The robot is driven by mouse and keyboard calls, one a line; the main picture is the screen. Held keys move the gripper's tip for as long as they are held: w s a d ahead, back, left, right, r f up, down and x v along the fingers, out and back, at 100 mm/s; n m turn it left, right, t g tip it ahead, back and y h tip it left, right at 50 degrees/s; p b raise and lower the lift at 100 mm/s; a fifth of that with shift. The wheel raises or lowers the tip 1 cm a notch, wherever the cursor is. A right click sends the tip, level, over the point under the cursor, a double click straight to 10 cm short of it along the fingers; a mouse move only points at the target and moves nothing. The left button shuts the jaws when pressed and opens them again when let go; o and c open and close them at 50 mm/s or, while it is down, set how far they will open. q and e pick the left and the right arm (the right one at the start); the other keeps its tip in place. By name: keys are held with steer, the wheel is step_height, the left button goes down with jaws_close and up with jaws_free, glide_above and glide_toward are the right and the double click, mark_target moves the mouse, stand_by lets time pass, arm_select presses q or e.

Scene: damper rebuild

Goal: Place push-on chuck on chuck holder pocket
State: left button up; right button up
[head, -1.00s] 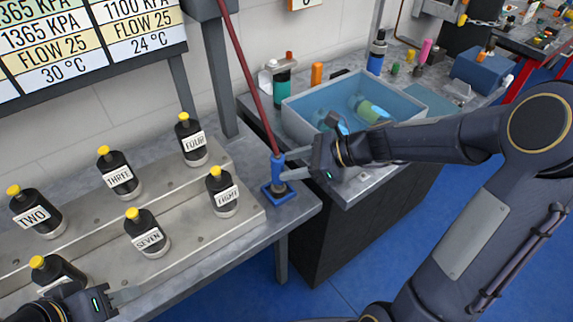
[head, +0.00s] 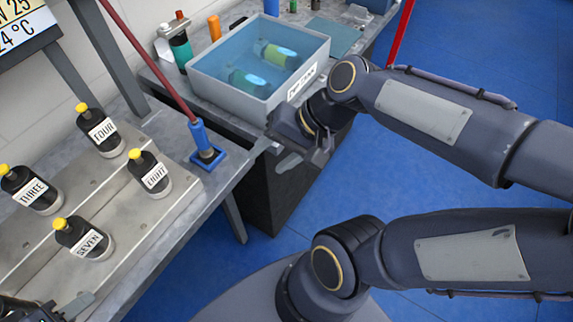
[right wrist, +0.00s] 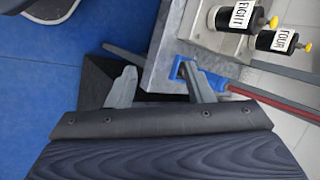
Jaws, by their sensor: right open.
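The push-on chuck (head: 200,136) is a blue sleeve on the end of a dark red hose. It stands roughly upright in the blue chuck holder pocket (head: 212,160) at the bench corner. In the right wrist view the blue holder (right wrist: 184,66) shows beyond one finger, which partly hides the chuck. My right gripper (head: 273,153) is open and empty, to the right of the chuck and apart from it; its two spread fingers show in the right wrist view (right wrist: 161,84). My left gripper (head: 72,308) is at the bottom left edge, only partly in view.
Several black bottles with yellow caps, such as EIGHT (head: 150,176) and FOUR (head: 100,131), stand on a stepped metal rack (head: 125,210) left of the holder. A grey water tub (head: 225,90) stands on the bench behind. Open blue floor (head: 300,205) lies to the right.

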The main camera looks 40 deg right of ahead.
steer(key=s+n, duration=0.1)
steer(key=n, duration=0.1)
steer(key=s+f+n+t+h, duration=0.1)
steer(key=n, duration=0.1)
steer(key=s+f+n+h, duration=0.1)
steer(key=s+n, duration=0.1)
steer(key=shift+s+d+n, duration=0.1)
steer(key=shift+d+n, duration=0.3)
steer(key=shift+r+t, duration=0.1)
steer(key=shift+t, duration=0.2)
step_height(320, 180, up, 2)
steer(key=shift+r+p, duration=0.15)
steer(key=shift+p, duration=1.05)
steer(key=shift+f, duration=0.25)
